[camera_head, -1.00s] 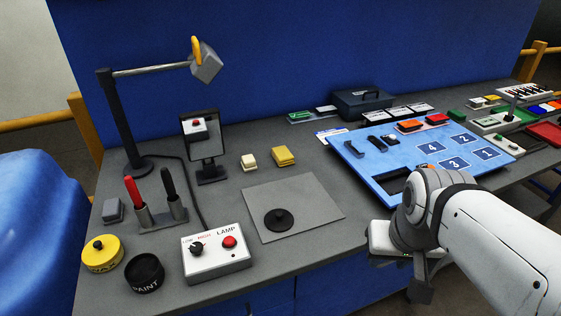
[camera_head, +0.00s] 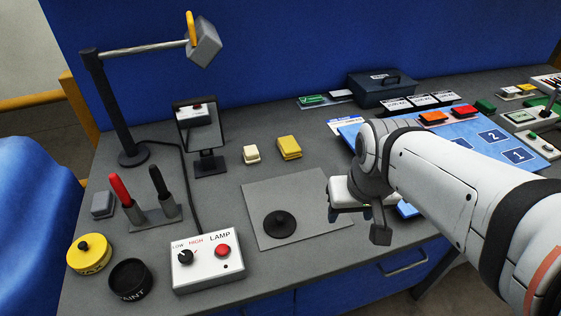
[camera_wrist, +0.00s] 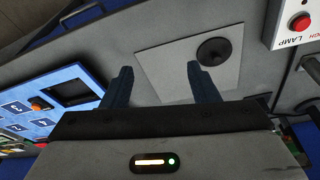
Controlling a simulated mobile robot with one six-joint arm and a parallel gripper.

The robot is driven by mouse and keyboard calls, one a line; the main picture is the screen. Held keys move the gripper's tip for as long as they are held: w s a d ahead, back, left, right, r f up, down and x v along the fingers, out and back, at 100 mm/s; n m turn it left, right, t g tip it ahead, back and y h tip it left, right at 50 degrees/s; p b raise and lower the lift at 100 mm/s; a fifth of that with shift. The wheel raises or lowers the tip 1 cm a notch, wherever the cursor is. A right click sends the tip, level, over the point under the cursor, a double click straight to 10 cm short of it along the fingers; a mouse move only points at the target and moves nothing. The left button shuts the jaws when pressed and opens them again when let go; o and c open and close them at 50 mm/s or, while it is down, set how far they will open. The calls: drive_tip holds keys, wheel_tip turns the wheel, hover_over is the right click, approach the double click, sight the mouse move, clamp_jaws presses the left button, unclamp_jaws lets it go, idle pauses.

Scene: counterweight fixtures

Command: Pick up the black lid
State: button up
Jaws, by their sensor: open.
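The black lid (camera_head: 280,224) is a flat round disc with a raised centre knob. It lies on the grey square mat (camera_head: 318,192), toward the mat's front. In the wrist view the lid (camera_wrist: 213,51) lies beyond the right fingertip, near the mat's far edge. My gripper (camera_wrist: 160,70) is open, its two dark fingers apart with nothing between them. In the head view it is to the right of the lid, by the mat's right edge, with its fingers mostly hidden.
An open black paint tin (camera_head: 130,280), a yellow tin (camera_head: 89,253) and a lamp switch box (camera_head: 207,260) stand left of the mat. A blue board (camera_head: 480,148) lies right.

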sight(280, 216)
drive_tip(key=o, duration=0.7)
drive_tip(key=w+a+f+n+p, duration=0.1)
drive_tip(key=w+a, duration=0.1)
drive_tip(key=w+a+n+g+p, duration=0.1)
drive_tip(key=w+a, duration=0.1)
drive_tip(key=w, duration=0.1)
drive_tip(key=w+a+f+n+p, duration=0.1)
drive_tip(key=w+a, duration=0.2)
drive_tip(key=shift+f+n+g+p, duration=0.3)
drive_tip(key=shift+n+p, duration=0.05)
drive_tip(key=shift+n, duration=0.05)
drive_tip(key=shift+o, duration=1.3)
drive_tip(key=w+a+f+n, duration=0.1)
drive_tip(key=a+f, duration=0.1)
drive_tip(key=w+a+f+n+p, duration=0.1)
drive_tip(key=w+a+f+n+g+p, duration=0.1)
drive_tip(key=w+a+f, duration=0.1)
drive_tip(key=shift+a+f, duration=0.3)
drive_tip(key=shift+a, duration=0.05)
drive_tip(key=shift+a+f+p, duration=0.3)
drive_tip(key=shift+f+p, duration=0.05)
drive_tip(key=shift+f, duration=0.25)
drive_tip(key=shift+s+d+f+p, duration=0.1)
drive_tip(key=shift+f+p, duration=0.75)
drive_tip(key=shift+f, duration=2.85)
